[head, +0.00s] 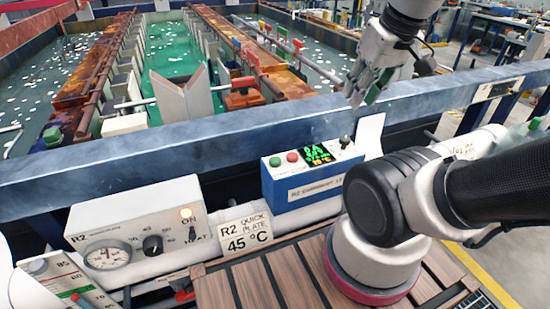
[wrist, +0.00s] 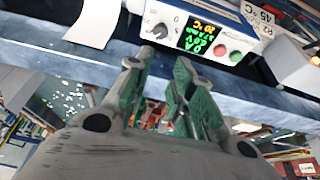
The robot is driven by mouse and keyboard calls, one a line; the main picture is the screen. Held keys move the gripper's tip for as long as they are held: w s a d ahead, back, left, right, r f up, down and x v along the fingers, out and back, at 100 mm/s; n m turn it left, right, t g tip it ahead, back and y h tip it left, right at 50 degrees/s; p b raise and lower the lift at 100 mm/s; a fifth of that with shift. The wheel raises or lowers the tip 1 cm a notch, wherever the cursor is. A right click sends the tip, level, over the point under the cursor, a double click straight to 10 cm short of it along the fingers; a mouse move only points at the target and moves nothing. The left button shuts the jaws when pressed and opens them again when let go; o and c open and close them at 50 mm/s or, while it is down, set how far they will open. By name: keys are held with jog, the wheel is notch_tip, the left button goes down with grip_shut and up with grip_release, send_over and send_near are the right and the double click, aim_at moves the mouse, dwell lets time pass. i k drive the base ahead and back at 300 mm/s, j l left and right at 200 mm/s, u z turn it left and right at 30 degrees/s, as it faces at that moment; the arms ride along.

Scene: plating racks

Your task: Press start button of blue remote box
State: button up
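The blue remote box (head: 310,190) with a white top panel stands just behind the wooden slatted deck, against the blue rail. Its panel has a green button (head: 275,161), a red button (head: 292,157), a lit display (head: 317,154) and a dark knob (head: 344,141). In the wrist view the box (wrist: 172,22) is upside down beyond the fingertips, with the green button (wrist: 236,57) and red button (wrist: 220,49) to the right. My gripper (head: 364,98) is above and right of the box, apart from it. Its fingers (wrist: 162,62) are separated and nothing is between them.
A blue rail (head: 230,138) runs behind the box, with plating tanks beyond. A white R2 dial unit (head: 140,225) and a 45 °C sign (head: 245,229) stand to the left. A white sheet (head: 371,136) stands at the box's right end.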

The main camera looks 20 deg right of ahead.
aim_at(274, 163)
jog(key=k+j, duration=0.3)
jog(key=j, duration=0.15)
jog(key=k+j, duration=0.3)
jog(key=j, duration=0.15)
jog(key=k+j, duration=0.3)
jog(key=j, duration=0.15)
jog(key=z, duration=0.05)
